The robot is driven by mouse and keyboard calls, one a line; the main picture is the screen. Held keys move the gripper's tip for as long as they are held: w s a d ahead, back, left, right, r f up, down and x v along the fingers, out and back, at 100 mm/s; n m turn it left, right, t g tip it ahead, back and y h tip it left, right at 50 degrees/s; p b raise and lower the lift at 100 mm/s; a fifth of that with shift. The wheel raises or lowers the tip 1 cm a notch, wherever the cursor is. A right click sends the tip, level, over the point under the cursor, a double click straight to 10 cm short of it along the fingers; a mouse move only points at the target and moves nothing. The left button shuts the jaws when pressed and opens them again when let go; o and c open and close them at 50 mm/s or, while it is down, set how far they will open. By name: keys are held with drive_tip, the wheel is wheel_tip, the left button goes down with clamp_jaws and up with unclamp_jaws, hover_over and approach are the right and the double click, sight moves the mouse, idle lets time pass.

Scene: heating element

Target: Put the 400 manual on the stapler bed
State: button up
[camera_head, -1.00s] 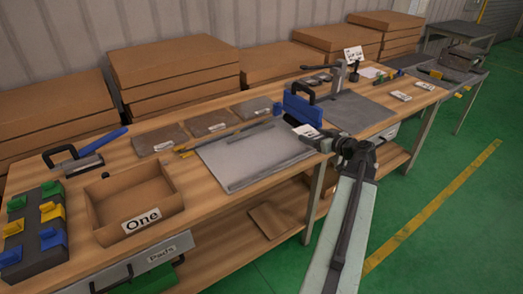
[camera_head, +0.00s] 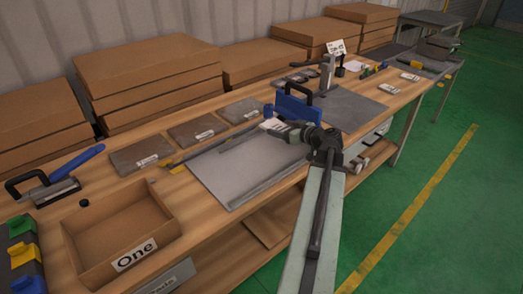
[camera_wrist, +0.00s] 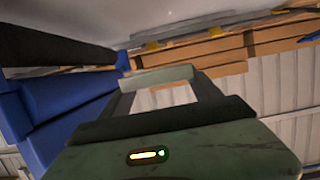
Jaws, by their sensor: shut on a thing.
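My gripper (camera_head: 280,127) is shut on a small white booklet, the 400 manual (camera_head: 271,124); its print is too small to read. It is held over the back right part of a flat grey bed (camera_head: 235,180) with a raised strip along its front edge, beside a blue block-like tool (camera_head: 294,108) with a black handle. I cannot tell for sure that this bed is the stapler bed; another grey plate (camera_head: 352,110) lies under a lever tool to the right. In the wrist view the blue tool (camera_wrist: 60,105) is close at left, and the held booklet is not clear.
Three grey labelled plates (camera_head: 198,131) lie behind the bed. A cardboard tray marked One (camera_head: 120,240) and a blue-handled stapler-like tool (camera_head: 55,180) stand at left. More white booklets (camera_head: 410,77) lie at right. Stacked cardboard boxes (camera_head: 150,70) line the back.

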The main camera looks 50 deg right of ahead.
drive_tip(key=b, duration=0.5)
hover_over(279, 152)
wheel_tip(279, 152, down, 6)
drive_tip(key=shift+f, duration=0.1)
wheel_tip(279, 152, down, 4)
drive_tip(key=b, duration=0.3)
drive_tip(key=shift+a+b, duration=0.1)
drive_tip(key=shift+b, duration=0.3)
drive_tip(key=shift+r, duration=0.35)
drive_tip(key=shift+f, duration=0.1)
drive_tip(key=o, duration=1)
drive_tip(key=shift+f, duration=0.1)
drive_tip(key=o, duration=0.4)
